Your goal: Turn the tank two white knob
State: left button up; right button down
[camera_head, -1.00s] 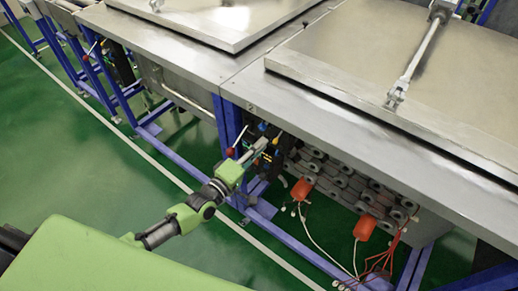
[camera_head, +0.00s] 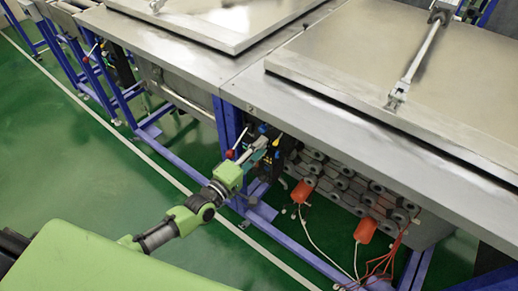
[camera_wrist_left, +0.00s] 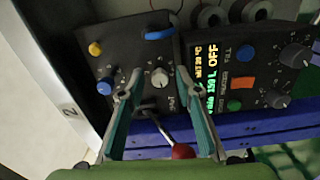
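The white knob (camera_wrist_left: 160,77) is a small pale round knob on a dark control panel (camera_wrist_left: 128,62), beside a plate marked "2" (camera_wrist_left: 68,111). My left gripper (camera_wrist_left: 160,80) is open, with one teal-lined finger on each side of the knob in the wrist view. I cannot tell whether the fingertips touch it. In the head view the left gripper (camera_head: 258,152) is at the panel under the table's front edge, and hides the knob. My right gripper is not in view.
A red ball-ended lever (camera_wrist_left: 183,151) sits between the fingers, nearer the palm. A yellow knob (camera_wrist_left: 95,49), a blue knob (camera_wrist_left: 105,86) and a blue handle (camera_wrist_left: 160,34) are nearby. A display panel (camera_wrist_left: 212,75) reading "OFF" stands right of the fingers. Blue frame bars (camera_head: 228,122) flank the arm.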

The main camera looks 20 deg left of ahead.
pick_arm(q)
jog(key=shift+s, duration=0.1)
jog(key=v, duration=1.1)
jog(key=shift+s+a, duration=0.15)
jog(key=shift+s, duration=0.25)
